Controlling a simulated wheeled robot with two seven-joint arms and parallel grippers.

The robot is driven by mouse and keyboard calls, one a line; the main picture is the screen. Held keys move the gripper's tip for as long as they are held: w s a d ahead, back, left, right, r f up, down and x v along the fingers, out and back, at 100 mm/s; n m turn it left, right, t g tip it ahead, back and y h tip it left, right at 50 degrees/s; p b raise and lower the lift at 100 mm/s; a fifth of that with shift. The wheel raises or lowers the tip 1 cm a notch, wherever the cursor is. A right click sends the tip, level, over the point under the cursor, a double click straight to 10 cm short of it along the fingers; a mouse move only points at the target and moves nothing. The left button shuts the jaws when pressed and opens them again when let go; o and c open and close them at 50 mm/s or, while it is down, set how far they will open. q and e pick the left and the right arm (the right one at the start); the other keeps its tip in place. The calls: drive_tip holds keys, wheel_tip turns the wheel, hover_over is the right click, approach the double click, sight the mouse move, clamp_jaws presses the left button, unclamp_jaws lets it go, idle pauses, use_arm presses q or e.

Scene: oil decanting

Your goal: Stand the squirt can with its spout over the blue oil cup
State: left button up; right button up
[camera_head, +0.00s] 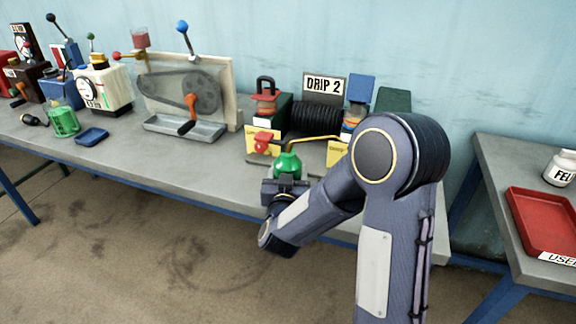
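The squirt can (288,164) is green with a thin brass spout that reaches to the right. It looks upright near the table's front edge. My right gripper (285,185) is at its lower body, with fingers on both sides, and looks shut on it. The gripper hides the can's base, so I cannot tell whether it touches the table. The blue-lidded oil cup (361,88) stands on the right part of the DRIP 2 machine. The spout's tip is in front of and below the blue lid, close to my arm. My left gripper is not in view.
The DRIP 2 machine (322,88) also carries a red-topped cup (265,97) with a padlock shape above it and a red knob (262,142). A belt machine (185,90) stands left. A green glass (64,121) and blue dish (92,137) are farther left. A red tray (513,200) lies right.

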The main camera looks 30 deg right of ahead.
sight(288, 159)
drive_tip(key=shift+r+p, duration=1.5)
drive_tip(key=shift+r, duration=0.55)
